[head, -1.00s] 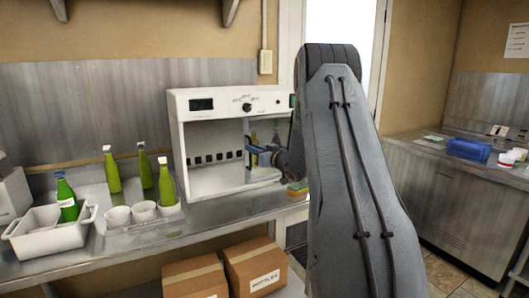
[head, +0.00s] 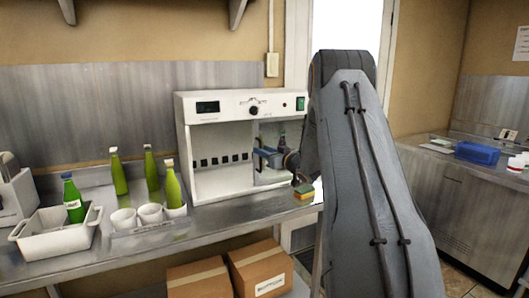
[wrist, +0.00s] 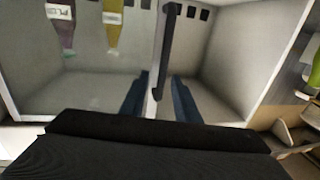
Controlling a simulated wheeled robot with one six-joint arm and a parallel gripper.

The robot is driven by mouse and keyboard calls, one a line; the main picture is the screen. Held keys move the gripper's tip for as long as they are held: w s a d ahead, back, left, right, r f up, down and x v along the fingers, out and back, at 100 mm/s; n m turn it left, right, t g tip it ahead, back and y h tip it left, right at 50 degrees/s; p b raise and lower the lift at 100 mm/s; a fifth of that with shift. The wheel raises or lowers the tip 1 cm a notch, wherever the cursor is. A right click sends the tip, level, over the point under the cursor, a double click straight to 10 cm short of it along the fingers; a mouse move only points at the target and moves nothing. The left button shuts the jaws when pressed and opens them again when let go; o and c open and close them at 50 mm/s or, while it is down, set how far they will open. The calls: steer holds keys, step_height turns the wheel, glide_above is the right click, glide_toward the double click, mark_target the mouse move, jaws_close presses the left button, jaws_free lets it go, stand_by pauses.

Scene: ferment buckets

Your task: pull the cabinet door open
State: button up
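The white cabinet (head: 186,150) stands on the steel counter, with a dark display and a knob on its top panel. Its left front is an opening with a row of dark squares on the back wall. A clear pane with a dark vertical handle (wrist: 168,45) shows in the wrist view. My gripper (head: 268,157) is at the right part of the cabinet front. In the wrist view its two blue fingers (wrist: 160,88) stand apart, one on each side of the handle's lower end, with gaps visible. My arm hides the cabinet's right side in the head view.
A yellow-green sponge (head: 304,192) lies at the counter edge right of the cabinet. Green bottles (head: 119,176), white cups (head: 150,213) and a white tub (head: 50,238) stand left. Cardboard boxes (head: 258,268) sit below. A blue bin (head: 477,153) is on the right counter.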

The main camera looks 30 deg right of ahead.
steer(key=s+d+b, duration=0.1)
steer(key=s, duration=0.6)
steer(key=shift+s+b, duration=0.35)
steer(key=shift+b, duration=0.05)
steer(key=s+a+f+m+g+h, duration=0.1)
steer(key=s+a+f+g, duration=0.2)
steer(key=a, duration=0.3)
steer(key=s+a+f+g+h, duration=0.2)
steer(key=s+a+f, duration=0.1)
steer(key=a, duration=0.2)
steer(key=s+a+f+m+g+h, duration=0.1)
steer(key=s+a+f+g, duration=0.25)
steer(key=a, duration=0.25)
steer(key=s+a+f+g, duration=0.2)
steer(key=s+a, duration=0.3)
steer(key=s, duration=0.4)
steer(key=s+a+f+g+y, duration=0.1)
steer(key=s+a+f+g, duration=0.1)
steer(key=s+a, duration=0.3)
steer(key=s+a+f+g, duration=0.2)
steer(key=s+a+g, duration=0.2)
steer(key=s, duration=1)
steer(key=shift+a+f+n+g+y, duration=0.3)
steer(key=shift+a+f+g+y, duration=0.1)
steer(key=shift+a, duration=0.7)
steer(key=shift+w, duration=0.1)
